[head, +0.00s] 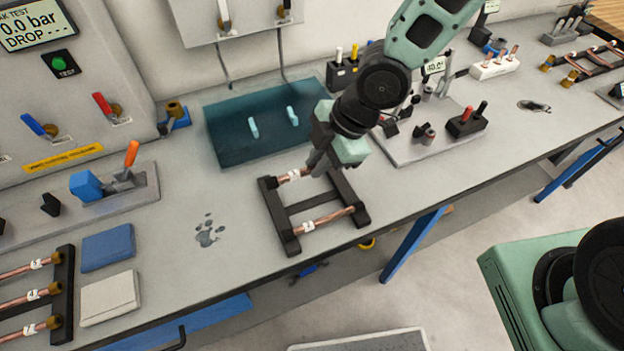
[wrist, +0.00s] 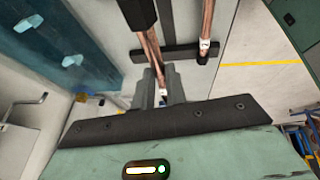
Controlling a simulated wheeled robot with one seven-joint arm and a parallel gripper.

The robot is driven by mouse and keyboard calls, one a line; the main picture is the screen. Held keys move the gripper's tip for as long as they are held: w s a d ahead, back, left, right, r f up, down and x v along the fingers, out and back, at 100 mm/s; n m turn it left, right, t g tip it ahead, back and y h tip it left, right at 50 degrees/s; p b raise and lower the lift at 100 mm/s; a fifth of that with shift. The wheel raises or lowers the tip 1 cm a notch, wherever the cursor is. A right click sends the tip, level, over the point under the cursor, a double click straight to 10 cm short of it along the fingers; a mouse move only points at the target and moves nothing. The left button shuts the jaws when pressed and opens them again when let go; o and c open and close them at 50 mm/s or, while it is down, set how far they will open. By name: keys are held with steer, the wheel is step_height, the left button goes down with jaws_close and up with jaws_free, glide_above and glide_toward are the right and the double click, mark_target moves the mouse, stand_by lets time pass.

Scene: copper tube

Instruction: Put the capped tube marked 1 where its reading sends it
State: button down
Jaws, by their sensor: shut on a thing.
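My gripper (head: 318,166) is shut on a copper tube (head: 283,178) at the back of a small black rack (head: 288,238). The tube carries a white tag; its number is too small to read. Its left end lies at the rack's left bar, and my gripper hides its right part. In the wrist view the held tube (wrist: 151,48) runs between the fingers (wrist: 160,88). A second tagged copper tube (head: 331,217) lies across the front of the rack, and also shows in the wrist view (wrist: 207,22). I cannot tell whether the held tube is lifted clear.
The leak-test panel (head: 65,85) at left reads 0.0 bar and DROP with dashes. A left rack (head: 65,290) holds several brass-ended tubes.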

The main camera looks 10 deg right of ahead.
step_height(320, 180, down, 9)
steer(key=shift+r, duration=0.1)
stand_by(0.3)
steer(key=shift+f+b, duration=0.2)
steer(key=shift+b, duration=0.15)
steer(key=c, duration=1.4)
jaws_free()
steer(key=shift+c, duration=0.2)
steer(key=shift+r, duration=0.1)
